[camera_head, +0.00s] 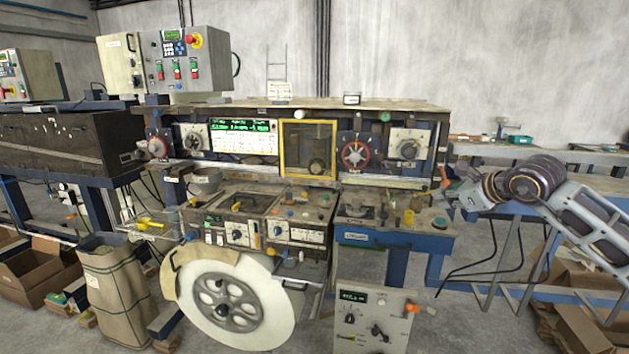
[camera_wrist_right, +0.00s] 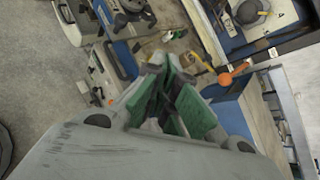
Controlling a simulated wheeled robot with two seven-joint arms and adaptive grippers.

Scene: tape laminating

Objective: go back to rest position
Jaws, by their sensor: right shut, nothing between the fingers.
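My right arm comes in from the right in the head view. Its gripper (camera_head: 458,196) is at the right end of the tape laminating machine (camera_head: 395,238), in front of it as seen from the head. In the right wrist view the green-padded fingers (camera_wrist_right: 170,108) are shut with nothing between them. The machine's blue-edged worktop and an orange-knobbed lever (camera_wrist_right: 235,72) show beyond the fingers. Whether the fingertips touch the machine cannot be told. My left gripper is not in the head view.
A large white reel (camera_head: 268,306) hangs at the machine's front. A control box (camera_head: 374,318) stands below the worktop. A sack (camera_head: 116,290) and cardboard boxes (camera_head: 38,272) are at the left. More boxes (camera_head: 583,325) lie at the lower right, by blue rails.

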